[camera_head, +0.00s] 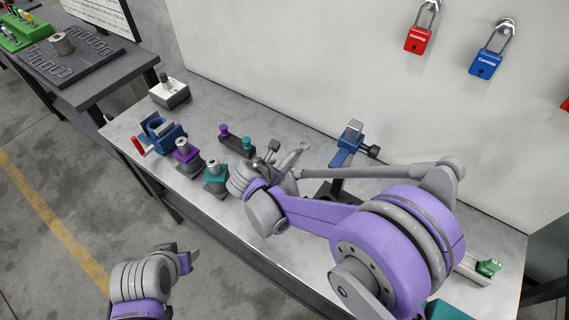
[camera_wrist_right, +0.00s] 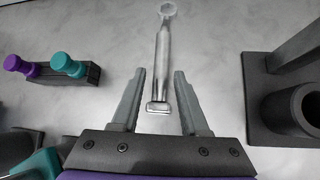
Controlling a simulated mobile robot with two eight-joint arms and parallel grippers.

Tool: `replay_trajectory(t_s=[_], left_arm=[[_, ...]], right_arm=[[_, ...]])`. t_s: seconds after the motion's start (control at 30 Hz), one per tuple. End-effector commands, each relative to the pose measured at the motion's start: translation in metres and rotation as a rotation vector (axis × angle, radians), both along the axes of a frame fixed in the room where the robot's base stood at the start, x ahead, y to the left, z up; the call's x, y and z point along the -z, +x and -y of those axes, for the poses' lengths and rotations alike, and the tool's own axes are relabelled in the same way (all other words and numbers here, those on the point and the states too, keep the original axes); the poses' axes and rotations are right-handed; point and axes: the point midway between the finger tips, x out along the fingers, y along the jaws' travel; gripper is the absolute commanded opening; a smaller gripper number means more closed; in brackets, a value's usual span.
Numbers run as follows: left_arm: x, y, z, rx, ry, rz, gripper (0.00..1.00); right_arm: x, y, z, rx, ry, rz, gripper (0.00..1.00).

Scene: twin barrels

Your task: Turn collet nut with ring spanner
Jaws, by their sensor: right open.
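The ring spanner (camera_wrist_right: 161,55) is silver and lies on the bench, its ring end pointing away. Its ring also shows in the head view (camera_head: 304,147). My right gripper (camera_wrist_right: 160,76) is open, with its fingers either side of the handle's near end; I cannot tell their height above it. In the head view my right gripper (camera_head: 274,151) is over the middle of the bench. A purple holder (camera_head: 186,151) and a teal holder (camera_head: 215,173) each have a metal top; I cannot tell which carries the collet nut. My left gripper (camera_head: 176,254) is off the bench's front edge, its opening unclear.
A blue vise (camera_head: 160,133) with a red handle stands left of the holders. A dark rack (camera_head: 237,144) with purple and teal knobs stands behind them. A dark stand (camera_wrist_right: 265,121) is right of the spanner. A blue clamp-like fixture (camera_head: 346,151) stands farther back. Padlocks hang on the wall.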

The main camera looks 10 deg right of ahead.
Motion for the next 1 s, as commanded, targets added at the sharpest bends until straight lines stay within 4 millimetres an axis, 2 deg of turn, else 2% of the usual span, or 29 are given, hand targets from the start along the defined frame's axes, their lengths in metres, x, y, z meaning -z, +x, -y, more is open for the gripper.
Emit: replay_trajectory(t_s=[0.4, 0.7, 0.77, 0.93, 0.97, 1.0], left_arm=[[-0.01, 0.005, 0.0, 0.0, 0.0, 0.009, 0.5], [-0.01, 0.005, 0.0, 0.0, 0.0, 0.009, 0.5], [-0.01, 0.005, 0.0, 0.0, 0.0, 0.009, 0.5], [-0.01, 0.005, 0.0, 0.0, 0.0, 0.009, 0.5], [-0.01, 0.005, 0.0, 0.0, 0.0, 0.009, 0.5], [-0.01, 0.005, 0.0, 0.0, 0.0, 0.009, 0.5]], right_arm=[[0.031, 0.03, 0.024, 0.001, 0.002, 0.002, 0.44], [0.036, 0.032, 0.026, 0.0, 0.002, 0.001, 0.44], [0.036, 0.032, 0.026, 0.0, 0.002, 0.001, 0.35], [0.036, 0.032, 0.026, 0.001, 0.003, 0.001, 0.05], [0.036, 0.032, 0.026, 0.001, 0.003, 0.001, 0.0], [0.036, 0.032, 0.026, 0.001, 0.003, 0.001, 0.0]])
